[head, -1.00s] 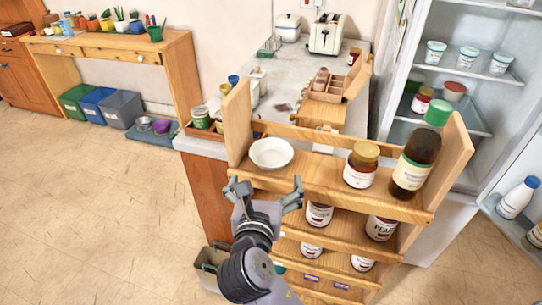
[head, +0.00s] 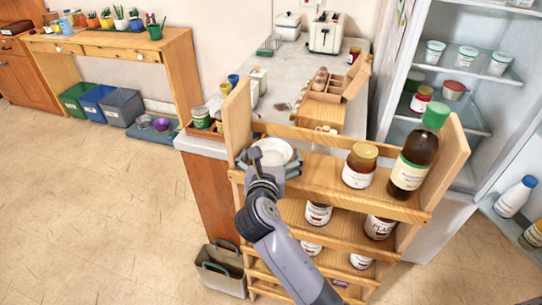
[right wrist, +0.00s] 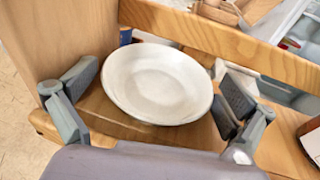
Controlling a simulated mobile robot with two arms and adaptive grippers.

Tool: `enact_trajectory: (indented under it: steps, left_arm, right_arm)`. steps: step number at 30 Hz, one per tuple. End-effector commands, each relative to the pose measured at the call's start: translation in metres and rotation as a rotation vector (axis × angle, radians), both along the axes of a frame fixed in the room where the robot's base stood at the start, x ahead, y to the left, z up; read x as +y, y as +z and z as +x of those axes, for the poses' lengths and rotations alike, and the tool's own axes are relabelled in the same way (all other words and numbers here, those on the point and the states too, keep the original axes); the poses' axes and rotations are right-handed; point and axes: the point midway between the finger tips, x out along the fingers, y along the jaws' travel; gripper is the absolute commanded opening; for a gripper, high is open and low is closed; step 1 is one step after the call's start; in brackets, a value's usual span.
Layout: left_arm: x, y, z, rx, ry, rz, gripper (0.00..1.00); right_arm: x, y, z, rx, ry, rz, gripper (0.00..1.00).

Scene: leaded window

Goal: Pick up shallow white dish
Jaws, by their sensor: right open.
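The shallow white dish (head: 274,152) sits on the top shelf of the wooden rack (head: 318,181), at its left end. In the right wrist view the dish (right wrist: 158,84) lies between my open fingers, with a gap on each side. My right gripper (head: 268,166) is open and reaches over the shelf's front edge. Its fingers (right wrist: 150,98) stand left and right of the dish, and the arm hides the dish's near part in the head view. My left gripper is not in view.
An amber jar (head: 360,165) and a dark bottle with a green cap (head: 418,152) stand right of the dish on the same shelf. The rack's left side panel (head: 237,122) is close to the left finger. A back rail (right wrist: 205,28) runs behind the dish.

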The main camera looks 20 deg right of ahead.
Motion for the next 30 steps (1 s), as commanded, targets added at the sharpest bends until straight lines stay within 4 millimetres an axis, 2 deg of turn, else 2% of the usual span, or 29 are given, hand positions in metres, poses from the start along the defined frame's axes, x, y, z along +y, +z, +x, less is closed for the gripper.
enact_trajectory:
  steps: [3,22,30]
  left_arm:
    - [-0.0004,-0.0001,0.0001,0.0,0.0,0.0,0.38]
    - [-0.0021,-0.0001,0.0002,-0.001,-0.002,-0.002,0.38]
    - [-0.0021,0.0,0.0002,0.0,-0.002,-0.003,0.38]
  right_arm:
    - [0.0001,0.0001,-0.0003,0.0,0.0,0.0,0.99]
    - [0.0002,-0.0001,-0.0006,0.0,0.0,0.0,0.57]
    - [0.0004,0.0014,-0.0011,-0.002,0.0,-0.001,0.56]
